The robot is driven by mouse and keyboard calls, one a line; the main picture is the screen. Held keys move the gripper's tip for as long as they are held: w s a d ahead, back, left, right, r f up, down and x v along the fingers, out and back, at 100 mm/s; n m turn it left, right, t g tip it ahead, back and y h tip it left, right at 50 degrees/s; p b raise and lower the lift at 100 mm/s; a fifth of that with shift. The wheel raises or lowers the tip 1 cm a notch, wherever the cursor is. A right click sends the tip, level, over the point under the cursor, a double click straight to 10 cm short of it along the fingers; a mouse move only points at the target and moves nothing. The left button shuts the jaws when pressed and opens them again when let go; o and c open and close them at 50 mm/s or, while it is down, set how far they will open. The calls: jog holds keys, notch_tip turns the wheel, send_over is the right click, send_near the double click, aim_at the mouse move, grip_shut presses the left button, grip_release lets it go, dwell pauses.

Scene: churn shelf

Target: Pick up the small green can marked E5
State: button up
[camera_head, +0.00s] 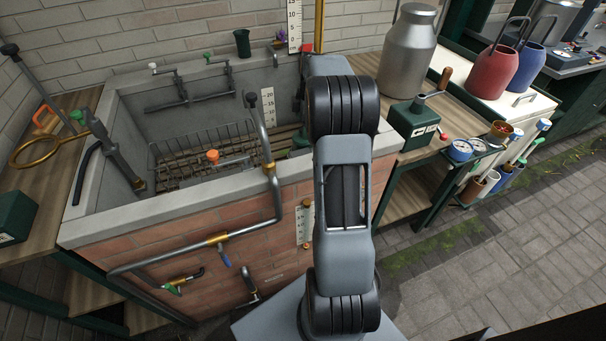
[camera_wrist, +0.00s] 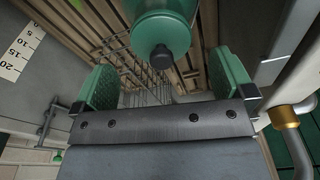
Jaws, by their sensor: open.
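In the wrist view my gripper (camera_wrist: 162,84) is open, with its two green-padded fingers wide apart. A rounded green body (camera_wrist: 165,22) with a dark round knob (camera_wrist: 162,55) shows at the top middle, beyond the gripper's dark plate and in line with the gap between the fingers. Neither finger visibly touches it. No E5 mark shows on it, so I cannot tell whether it is the small green can. In the head view my arm hides most of my gripper and what lies at it.
The concrete basin (camera_head: 88,222) has slats and a wire rack (camera_head: 205,140) inside. A bent pipe (camera_head: 268,150) rises at its front wall. A green cup (camera_head: 242,43) stands on the back ledge.

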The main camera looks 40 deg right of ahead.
jog(key=shift+a+f, duration=0.15)
jog(key=shift+f, duration=1.35)
jog(key=shift+a+f, duration=0.15)
jog(key=shift+f, duration=1.35)
jog(key=shift+w+r, duration=0.1)
grip_shut()
